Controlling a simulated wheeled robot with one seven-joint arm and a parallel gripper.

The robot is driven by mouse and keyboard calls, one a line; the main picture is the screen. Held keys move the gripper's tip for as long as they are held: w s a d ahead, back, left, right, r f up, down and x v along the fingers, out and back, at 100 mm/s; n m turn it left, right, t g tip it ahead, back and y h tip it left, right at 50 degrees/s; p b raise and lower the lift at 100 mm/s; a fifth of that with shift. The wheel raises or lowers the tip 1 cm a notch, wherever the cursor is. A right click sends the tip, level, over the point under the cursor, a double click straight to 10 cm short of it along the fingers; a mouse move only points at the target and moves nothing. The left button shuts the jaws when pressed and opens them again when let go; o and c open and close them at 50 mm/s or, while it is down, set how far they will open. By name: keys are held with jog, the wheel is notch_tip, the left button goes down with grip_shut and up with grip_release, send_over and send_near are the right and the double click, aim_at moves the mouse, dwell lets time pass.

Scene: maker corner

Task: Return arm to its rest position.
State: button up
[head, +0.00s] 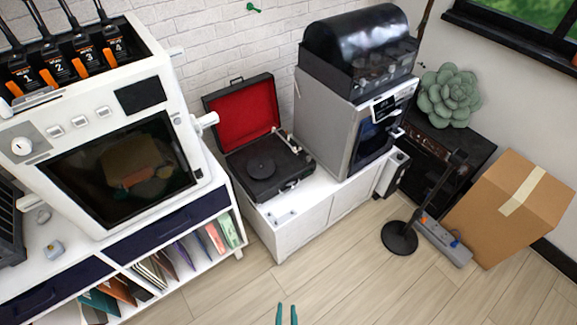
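My gripper (287,314) shows at the bottom middle of the head view as two teal fingertips. The fingers stand a little apart, with bare wooden floor visible between them. Nothing is held between them. The rest of my arm is below the picture's edge and hidden.
A white shelf unit (236,258) with an oven (120,165) stands at the left. A record player (268,165) and a coffee machine (345,130) stand on a low white cabinet (300,220). A cardboard box (500,220) and a black stand (400,238) are right. The front floor is clear.

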jog(key=s+r+n+t, duration=0.1)
jog(key=s+r, duration=0.4)
jog(key=r, duration=0.7)
jog(key=s+r+n+t, duration=0.1)
jog(key=s+r+t, duration=0.2)
jog(key=r, duration=1)
jog(key=s, duration=0.3)
jog(key=shift+s+d+t, duration=0.15)
jog(key=shift+d+t, duration=0.15)
jog(key=shift+d, duration=0.05)
